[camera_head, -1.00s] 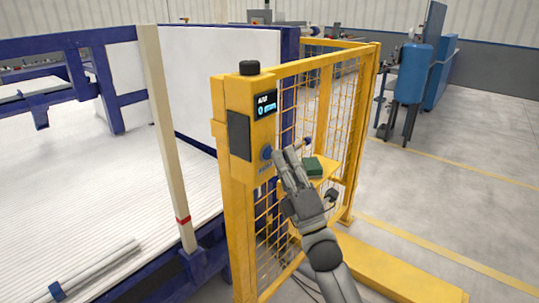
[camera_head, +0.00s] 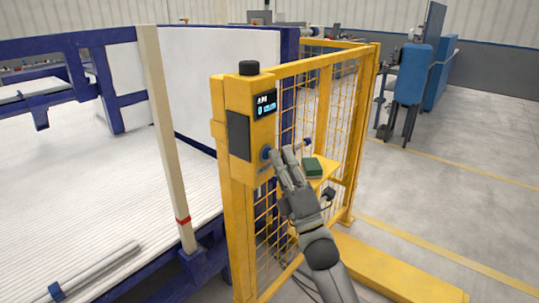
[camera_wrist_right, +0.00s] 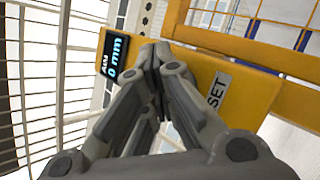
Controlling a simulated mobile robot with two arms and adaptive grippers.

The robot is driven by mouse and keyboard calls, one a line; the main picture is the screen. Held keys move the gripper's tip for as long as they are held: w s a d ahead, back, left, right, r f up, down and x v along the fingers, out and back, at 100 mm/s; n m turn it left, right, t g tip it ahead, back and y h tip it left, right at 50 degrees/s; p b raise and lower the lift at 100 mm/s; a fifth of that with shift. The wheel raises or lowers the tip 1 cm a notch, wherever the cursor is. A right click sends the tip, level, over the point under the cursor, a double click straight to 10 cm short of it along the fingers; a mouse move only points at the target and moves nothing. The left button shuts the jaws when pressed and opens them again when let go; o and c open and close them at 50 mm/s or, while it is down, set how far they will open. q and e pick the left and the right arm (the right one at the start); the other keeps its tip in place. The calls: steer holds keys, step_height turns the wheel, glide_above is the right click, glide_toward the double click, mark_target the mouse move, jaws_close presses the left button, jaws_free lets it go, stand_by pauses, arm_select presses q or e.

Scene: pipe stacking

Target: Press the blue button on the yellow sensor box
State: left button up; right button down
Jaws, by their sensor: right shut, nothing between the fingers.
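The yellow sensor box (camera_head: 252,115) is mounted on the yellow fence post, with a small lit display (camera_head: 265,104) on its face. The blue button (camera_head: 266,153) is low on that face, partly covered by my right gripper (camera_head: 280,153). My right gripper is shut and empty, its fingertips at the button; I cannot tell whether they touch it. In the right wrist view the shut fingers (camera_wrist_right: 158,52) lie over the yellow box face (camera_wrist_right: 196,66), between the display (camera_wrist_right: 115,56) reading "0 mm" and a "SET" label (camera_wrist_right: 219,90). The button is hidden there. My left gripper is not in view.
A yellow mesh fence (camera_head: 310,110) runs back from the box. A green block (camera_head: 313,168) sits on a yellow ledge behind my gripper. A cream post (camera_head: 166,135) and a white ribbed bed (camera_head: 90,195) lie left. Open grey floor (camera_head: 450,190) is on the right.

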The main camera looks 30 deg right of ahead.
stand_by(0.3)
steer(key=shift+s+d, duration=0.25)
steer(key=shift+s, duration=0.5)
steer(key=s, duration=0.1)
steer(key=s+d, duration=0.1)
steer(key=s, duration=0.1)
steer(key=s+d+p, duration=0.1)
steer(key=shift+s, duration=0.3)
stand_by(0.6)
